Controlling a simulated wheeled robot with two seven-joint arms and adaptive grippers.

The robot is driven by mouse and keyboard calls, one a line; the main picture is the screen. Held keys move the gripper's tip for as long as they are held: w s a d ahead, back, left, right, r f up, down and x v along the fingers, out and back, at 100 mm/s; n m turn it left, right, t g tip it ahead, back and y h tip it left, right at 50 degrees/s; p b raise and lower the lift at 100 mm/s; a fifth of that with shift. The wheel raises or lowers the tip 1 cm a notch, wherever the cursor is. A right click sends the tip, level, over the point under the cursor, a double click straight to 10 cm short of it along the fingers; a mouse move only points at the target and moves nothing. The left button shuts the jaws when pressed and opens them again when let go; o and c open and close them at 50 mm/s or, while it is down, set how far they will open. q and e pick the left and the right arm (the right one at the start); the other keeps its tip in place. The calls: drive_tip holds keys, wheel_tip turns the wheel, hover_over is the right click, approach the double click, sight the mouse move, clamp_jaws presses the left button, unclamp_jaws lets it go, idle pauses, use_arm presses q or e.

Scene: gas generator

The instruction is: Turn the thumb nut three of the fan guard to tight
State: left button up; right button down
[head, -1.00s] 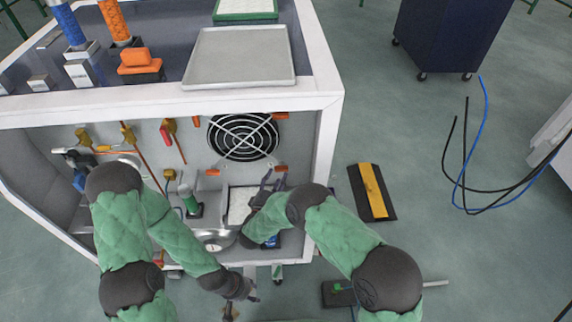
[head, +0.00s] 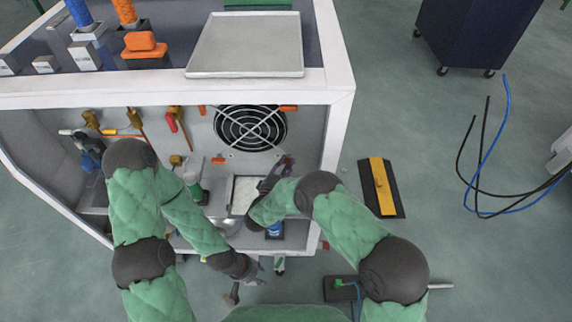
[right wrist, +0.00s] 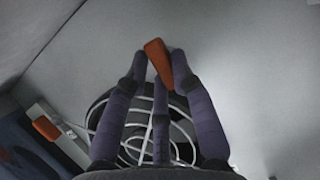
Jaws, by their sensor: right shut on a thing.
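The round black fan guard (head: 250,128) with its pale cross bars is on the grey panel inside the white-framed cabinet. Orange thumb nuts show at its upper right (head: 288,108), upper left (head: 202,110) and lower left (head: 218,160). My right gripper (head: 286,164) is at the guard's lower right corner. In the right wrist view, its fingers (right wrist: 160,66) are shut on an orange thumb nut (right wrist: 156,58), which sits tilted between the tips. Another orange nut (right wrist: 46,128) shows at left there. My left gripper (head: 255,277) hangs low in front of the cabinet, its finger opening unclear.
A grey tray (head: 248,45) lies on the cabinet top. Red- and yellow-handled valves (head: 172,122) are left of the fan. A white-topped box (head: 244,192) is under my right gripper. A black-and-yellow strip (head: 381,188) lies on the floor at right.

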drive_tip(key=m+p, duration=0.1)
drive_tip(key=p, duration=0.1)
drive_tip(key=m+g+y+p, duration=0.1)
drive_tip(key=m, duration=0.1)
drive_tip(key=shift+d+r+p, duration=0.2)
drive_tip(key=shift+r+p, duration=0.1)
drive_tip(key=shift+p, duration=0.05)
drive_tip(key=m+g+y+p, duration=0.1)
drive_tip(key=m, duration=0.1)
drive_tip(key=shift+d+m+p, duration=0.1)
drive_tip(key=shift+m+p, duration=0.2)
drive_tip(key=shift+p, duration=0.1)
drive_tip(key=shift+d+f+m+g+y+p, duration=0.1)
drive_tip(key=shift+d+m+g+y+p, duration=0.1)
drive_tip(key=shift+m+y, duration=0.85)
drive_tip(key=shift+d+f+m+g+y+p, duration=0.15)
drive_tip(key=shift+m+y, duration=0.45)
drive_tip(key=shift+m, duration=0.9)
drive_tip(key=shift+d+r+m+g+y+p, duration=0.1)
drive_tip(key=shift+m+g+y+p, duration=0.15)
drive_tip(key=shift+m+y, duration=0.8)
drive_tip(key=shift+f+m, duration=0.1)
drive_tip(key=shift+m, duration=0.2)
drive_tip(key=c, duration=1)
unclamp_jaws()
drive_tip(key=shift+c, duration=0.2)
